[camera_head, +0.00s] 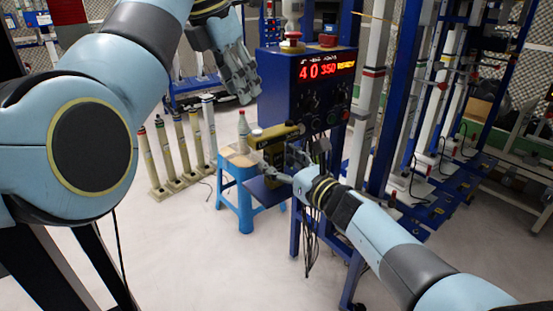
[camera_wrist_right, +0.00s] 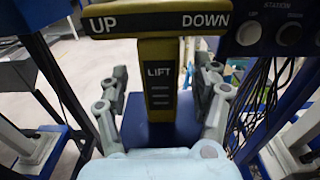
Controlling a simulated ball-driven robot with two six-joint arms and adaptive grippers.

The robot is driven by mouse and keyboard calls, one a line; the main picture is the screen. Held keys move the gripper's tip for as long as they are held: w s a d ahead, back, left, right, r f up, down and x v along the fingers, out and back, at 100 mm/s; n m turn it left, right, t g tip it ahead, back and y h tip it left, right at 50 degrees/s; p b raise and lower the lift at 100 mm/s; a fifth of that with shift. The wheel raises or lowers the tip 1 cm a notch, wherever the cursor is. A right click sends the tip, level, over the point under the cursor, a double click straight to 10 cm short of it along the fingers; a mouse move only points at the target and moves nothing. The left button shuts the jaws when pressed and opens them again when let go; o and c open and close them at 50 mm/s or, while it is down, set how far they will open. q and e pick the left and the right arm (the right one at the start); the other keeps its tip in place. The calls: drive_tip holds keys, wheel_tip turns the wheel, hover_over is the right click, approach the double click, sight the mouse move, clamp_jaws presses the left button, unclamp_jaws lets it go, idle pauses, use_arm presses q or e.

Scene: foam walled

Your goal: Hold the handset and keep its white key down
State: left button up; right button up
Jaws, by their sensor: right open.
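My right gripper (camera_wrist_right: 161,88) is open, with one finger on each side of the yellow body and visible gaps between. I cannot make out a white key on the handset. My left gripper (camera_head: 238,75) hangs high at the upper middle, away from the handset; its finger opening is unclear.
A blue control box (camera_head: 310,85) with a red display stands behind the handset on a blue frame with hanging cables. A blue stool (camera_head: 241,195) with a bottle (camera_head: 243,128) stands left of it. Tall posts line the right.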

drive_tip(key=shift+x, duration=1.05)
drive_tip(key=c, duration=1.3)
use_arm(q)
clamp_jaws()
